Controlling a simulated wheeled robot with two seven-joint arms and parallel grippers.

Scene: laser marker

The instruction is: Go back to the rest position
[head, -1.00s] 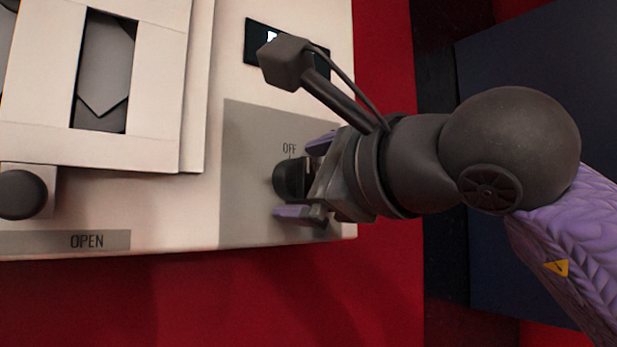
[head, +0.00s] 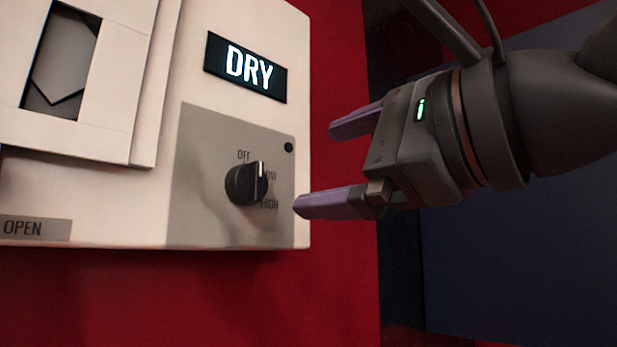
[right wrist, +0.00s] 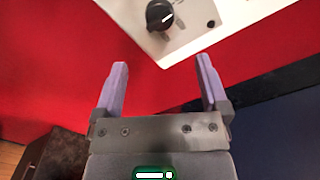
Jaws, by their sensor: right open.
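My right gripper (head: 318,168) is open and empty, to the right of a white machine (head: 150,215), with purple fingers pointing left. Its fingers (right wrist: 160,75) also show spread and empty in the right wrist view. The knob also shows at the top of the right wrist view (right wrist: 158,14), clear of the fingers. A display (head: 246,68) above the knob reads DRY. My left gripper is not in view.
A slotted cream panel (head: 110,100) and an OPEN label (head: 35,228) are on the machine's left. A red surface (head: 270,300) lies below the machine, and a dark blue surface (head: 490,260) lies behind my right arm.

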